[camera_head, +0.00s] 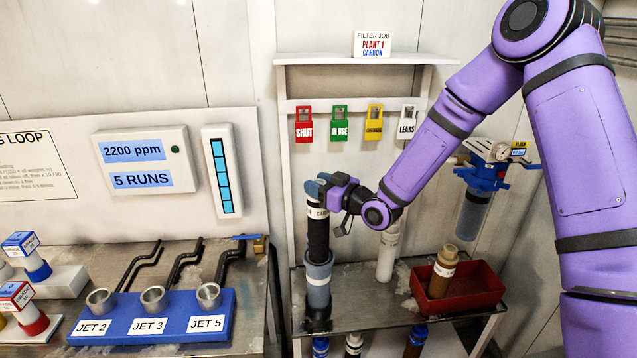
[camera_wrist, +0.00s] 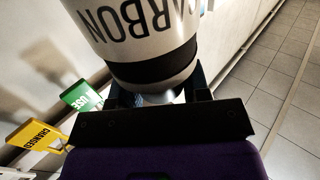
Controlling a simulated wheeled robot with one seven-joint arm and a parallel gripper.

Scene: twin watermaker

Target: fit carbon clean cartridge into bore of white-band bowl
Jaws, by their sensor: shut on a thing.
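The carbon cartridge (camera_head: 318,238) is a black upright cylinder with a white CARBON label near its top. In the wrist view the label of the cartridge (camera_wrist: 130,28) fills the top middle. My gripper (camera_head: 326,190) is shut on its upper end. The white-band bowl (camera_head: 318,272) is a grey-blue cup standing upright on the bench at the left, with a white band around it. The cartridge's lower end meets the bowl's mouth, in line with it. The bore is hidden, and I cannot tell how deep the cartridge sits.
A white cartridge (camera_head: 387,255) stands just right of the bowl. A red tray (camera_head: 480,286) with a brown cartridge (camera_head: 441,272) is farther right. Coloured tags (camera_head: 339,124) hang on the rail behind. A filter housing (camera_head: 474,212) hangs at right. A blue jet block (camera_head: 152,318) lies left.

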